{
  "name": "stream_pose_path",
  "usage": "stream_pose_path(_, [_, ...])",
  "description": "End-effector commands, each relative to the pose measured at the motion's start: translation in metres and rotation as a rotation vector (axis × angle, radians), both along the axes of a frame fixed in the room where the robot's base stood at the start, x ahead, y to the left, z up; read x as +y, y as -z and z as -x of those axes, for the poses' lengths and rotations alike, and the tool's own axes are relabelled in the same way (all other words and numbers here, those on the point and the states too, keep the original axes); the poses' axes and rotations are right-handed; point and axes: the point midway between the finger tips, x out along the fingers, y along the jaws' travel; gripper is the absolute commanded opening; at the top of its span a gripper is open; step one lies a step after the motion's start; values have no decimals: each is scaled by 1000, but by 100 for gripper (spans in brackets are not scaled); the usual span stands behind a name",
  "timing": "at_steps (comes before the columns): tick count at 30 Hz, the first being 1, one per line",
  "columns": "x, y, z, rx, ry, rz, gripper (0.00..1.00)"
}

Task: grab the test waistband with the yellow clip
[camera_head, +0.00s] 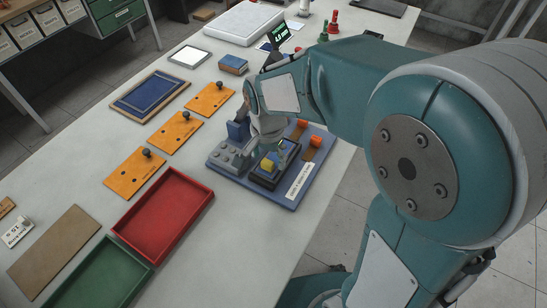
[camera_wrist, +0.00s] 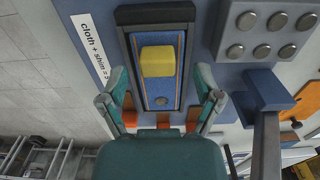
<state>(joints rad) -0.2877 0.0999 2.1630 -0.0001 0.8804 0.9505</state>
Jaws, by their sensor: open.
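The yellow clip (camera_wrist: 158,61) is a rounded block lying across a blue strip with orange edges, which looks like the test waistband (camera_wrist: 160,92). The strip sits in a dark frame (camera_wrist: 155,14) on a blue board. In the head view the yellow clip (camera_head: 268,165) shows just below my gripper, and the waistband is mostly hidden. My gripper (camera_wrist: 159,98) is open and empty in the wrist view. Its two fingertips are on either side of the strip, a little below the clip in the picture. I cannot tell how high they are above it.
The blue board (camera_head: 292,199) carries a white label (camera_head: 299,181), a grey studded block (camera_head: 226,157), a blue upright block (camera_head: 238,131) and two orange blocks (camera_head: 303,124) on brown straps. Orange plates (camera_head: 134,173) and a red tray (camera_head: 163,211) lie to the left.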

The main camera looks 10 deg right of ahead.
Motion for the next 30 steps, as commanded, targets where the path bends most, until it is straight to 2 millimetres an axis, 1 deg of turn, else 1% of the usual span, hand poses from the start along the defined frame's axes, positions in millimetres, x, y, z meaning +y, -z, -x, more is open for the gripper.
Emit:
stream_pose_path(1, [0,5,0,0,0,0,83])
stream_pose_path(3, [0,7,0,-1,0,0,83])
stream_pose_path(9, [0,8,0,-2,0,-1,83])
stream_pose_path(10, [0,8,0,-2,0,-1,74])
stream_pose_path(11, [0,8,0,-2,0,-1,61])
stream_pose_path(12, [0,8,0,-2,0,-1,43])
stream_pose_path(14, [0,8,0,-2,0,-1,16])
stream_pose_path(15, [0,8,0,-2,0,-1,0])
stream_pose_path(26, [0,8,0,0,0,0,0])
stream_pose_path(30, [0,0,-1,-3,0,-1,0])
